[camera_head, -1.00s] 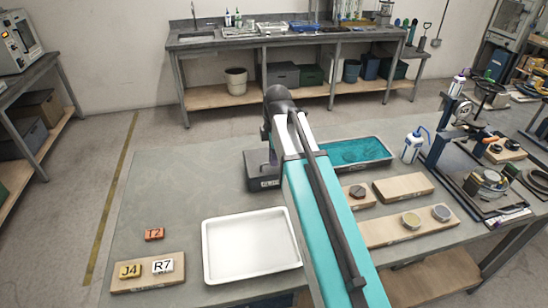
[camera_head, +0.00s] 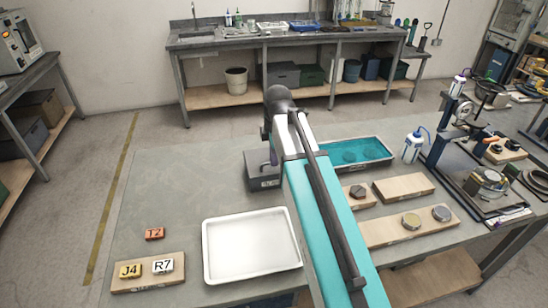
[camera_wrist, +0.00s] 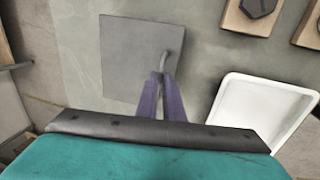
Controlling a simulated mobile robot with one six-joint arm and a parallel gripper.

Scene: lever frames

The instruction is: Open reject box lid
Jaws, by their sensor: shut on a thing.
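The reject box (camera_head: 264,183) is a dark low box with a label on its front, left of the teal tray in the head view. My arm hides much of it. In the wrist view its lid (camera_wrist: 125,60) is a flat grey square, and it looks closed. A thin curved grey handle (camera_wrist: 164,58) stands near the lid's right edge. My gripper (camera_wrist: 160,82) has purple fingers, close together and shut on this handle. In the head view the fingers are mostly hidden behind my arm.
A white tray (camera_head: 212,272) lies at the front, also seen in the wrist view (camera_wrist: 229,95). A tray of teal liquid (camera_head: 381,145) and wooden boards (camera_head: 405,187) with metal pieces are to the right. The bench left of the box is clear.

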